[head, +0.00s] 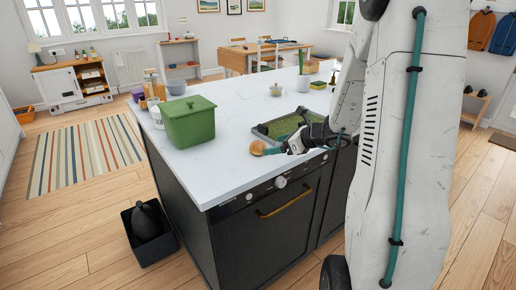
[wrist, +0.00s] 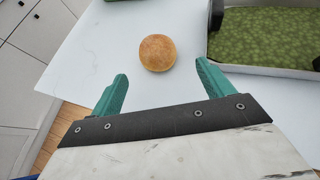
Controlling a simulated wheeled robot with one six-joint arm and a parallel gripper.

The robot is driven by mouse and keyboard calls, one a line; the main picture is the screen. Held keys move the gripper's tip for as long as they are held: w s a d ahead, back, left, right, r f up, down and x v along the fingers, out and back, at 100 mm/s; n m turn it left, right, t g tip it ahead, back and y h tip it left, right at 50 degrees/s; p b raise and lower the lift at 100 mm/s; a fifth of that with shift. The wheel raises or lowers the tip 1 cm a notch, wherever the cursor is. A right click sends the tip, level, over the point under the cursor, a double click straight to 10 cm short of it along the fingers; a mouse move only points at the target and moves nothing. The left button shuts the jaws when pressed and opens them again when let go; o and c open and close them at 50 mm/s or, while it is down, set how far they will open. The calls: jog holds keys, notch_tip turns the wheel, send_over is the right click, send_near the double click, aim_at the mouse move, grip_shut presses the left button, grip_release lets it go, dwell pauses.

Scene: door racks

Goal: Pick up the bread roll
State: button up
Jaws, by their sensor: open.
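The bread roll (wrist: 157,53) is round and golden brown. It sits on the white countertop, ahead of my open fingertips and roughly centred between them in the wrist view. My gripper (wrist: 161,72) has two green fingers spread apart, with nothing between them. In the head view the bread roll (head: 258,147) lies near the front edge of the island, and my gripper (head: 275,150) is low over the counter just to its right. The fingers are small in the head view, and contact with the roll cannot be told.
A tray with a green patterned bottom (wrist: 266,66) stands close to the right of the roll. A green lidded box (head: 189,122) is on the counter to the left. The white countertop (head: 225,165) between them is clear. The island's front edge is close by.

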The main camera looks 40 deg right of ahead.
aim_at(264, 147)
jog(key=x, duration=0.6)
jog(key=shift+w+a, duration=0.35)
jog(key=shift+a, duration=0.05)
jog(key=c, duration=1)
